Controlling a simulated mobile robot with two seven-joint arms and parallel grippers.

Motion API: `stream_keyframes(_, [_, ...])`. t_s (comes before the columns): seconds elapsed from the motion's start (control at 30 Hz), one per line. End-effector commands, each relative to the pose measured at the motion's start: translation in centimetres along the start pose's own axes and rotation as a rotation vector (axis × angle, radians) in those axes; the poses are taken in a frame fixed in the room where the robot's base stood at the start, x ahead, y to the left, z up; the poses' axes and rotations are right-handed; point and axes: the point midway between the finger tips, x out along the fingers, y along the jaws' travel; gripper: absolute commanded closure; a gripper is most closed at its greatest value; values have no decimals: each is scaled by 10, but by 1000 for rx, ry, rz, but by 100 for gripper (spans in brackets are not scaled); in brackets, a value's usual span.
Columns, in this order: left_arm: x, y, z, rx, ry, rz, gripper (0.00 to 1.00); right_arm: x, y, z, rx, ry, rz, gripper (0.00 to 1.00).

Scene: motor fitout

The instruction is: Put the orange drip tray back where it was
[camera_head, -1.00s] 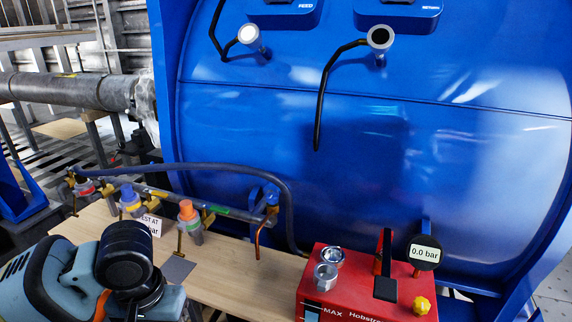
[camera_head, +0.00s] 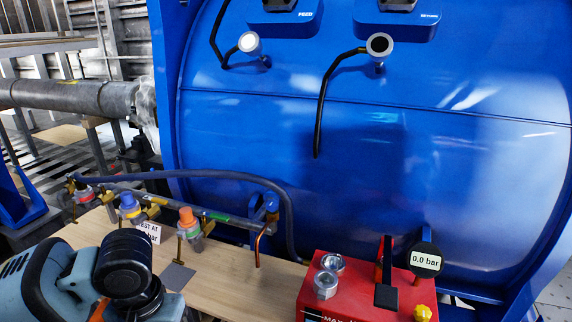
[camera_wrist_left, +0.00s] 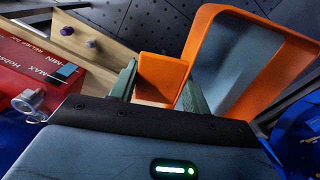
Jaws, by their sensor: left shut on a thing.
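The orange drip tray (camera_wrist_left: 262,22) fills the upper right of the left wrist view, tilted, with a grey inner face. My left gripper (camera_wrist_left: 160,84) is shut on the tray's orange tab (camera_wrist_left: 161,76), with one finger on each side of it. In the head view my left arm comes in at the lower left and hides its own gripper. A small orange sliver (camera_head: 98,310) shows beside the arm; I cannot tell whether it is the tray. My right gripper is not in view.
A wooden bench (camera_head: 222,262) carries a pipe manifold with coloured valve caps (camera_head: 188,217) and a hose. A red pump box (camera_head: 345,290) with a 0.0 bar gauge (camera_head: 425,260) stands at its right. A large blue tank (camera_head: 420,150) rises behind.

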Motion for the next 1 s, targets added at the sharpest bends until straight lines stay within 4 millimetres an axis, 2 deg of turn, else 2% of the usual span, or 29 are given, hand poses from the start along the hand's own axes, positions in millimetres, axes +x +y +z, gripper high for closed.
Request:
stream_keyframes(0.57, [3,1,0,1,-1,1,89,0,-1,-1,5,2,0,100])
stream_keyframes(0.67, [17,2,2,1,-5,5,89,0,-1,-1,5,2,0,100])
stream_keyframes(1.0, [109,4,23,0,-6,14,89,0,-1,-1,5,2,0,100])
